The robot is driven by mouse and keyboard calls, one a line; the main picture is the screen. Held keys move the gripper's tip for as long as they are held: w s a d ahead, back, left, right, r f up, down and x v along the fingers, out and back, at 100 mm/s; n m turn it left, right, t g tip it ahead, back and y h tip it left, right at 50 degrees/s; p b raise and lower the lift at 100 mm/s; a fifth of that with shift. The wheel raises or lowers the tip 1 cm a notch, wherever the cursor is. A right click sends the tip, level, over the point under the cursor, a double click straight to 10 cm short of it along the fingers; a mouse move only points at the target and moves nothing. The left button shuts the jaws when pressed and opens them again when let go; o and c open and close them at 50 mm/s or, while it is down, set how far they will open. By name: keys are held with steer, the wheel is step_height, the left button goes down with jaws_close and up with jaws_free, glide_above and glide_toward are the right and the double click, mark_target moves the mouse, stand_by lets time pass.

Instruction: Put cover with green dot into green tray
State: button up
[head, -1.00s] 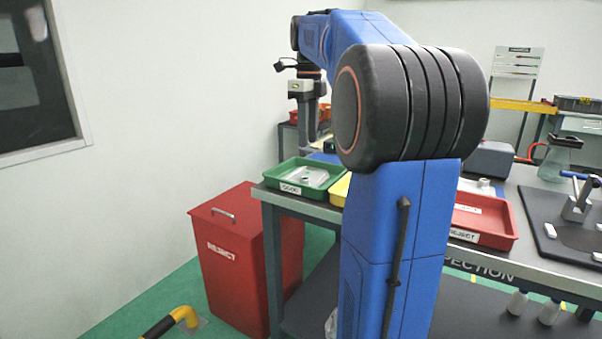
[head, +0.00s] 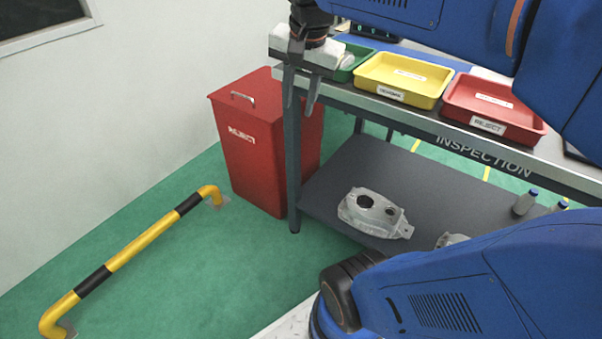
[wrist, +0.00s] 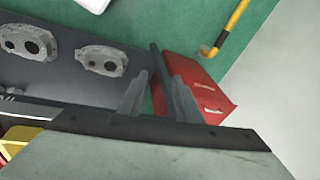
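My gripper (head: 299,98) is open, its two fingers pointing down in front of the table's left end. In the wrist view its fingers (wrist: 157,90) stand apart with nothing between them. The green tray (head: 362,54) is on the table top, behind and right of my gripper, which hides much of it. A pale part shows at its near left edge, too covered to identify. A grey casting with dark holes (head: 373,212) lies on the lower shelf; it seems also to show in the wrist view (wrist: 102,61). I see no green dot on any part.
A yellow tray (head: 404,80) and a red REJECT tray (head: 492,106) stand right of the green one. A red bin (head: 268,150) stands beside the table leg. A yellow-black rail (head: 130,248) crosses the floor. The lower shelf (head: 330,178) has bare room; another casting and bottles are farther right.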

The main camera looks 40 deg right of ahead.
steer(key=s+a+f+n+t, duration=0.1)
steer(key=s+a+f+n, duration=0.5)
steer(key=s+f+n, duration=0.3)
step_height(320, 180, down, 4)
steer(key=n, duration=0.2)
steer(key=shift+r+n+t+y, duration=0.15)
steer(key=shift+n+t+y, duration=0.15)
steer(key=shift+t, duration=0.1)
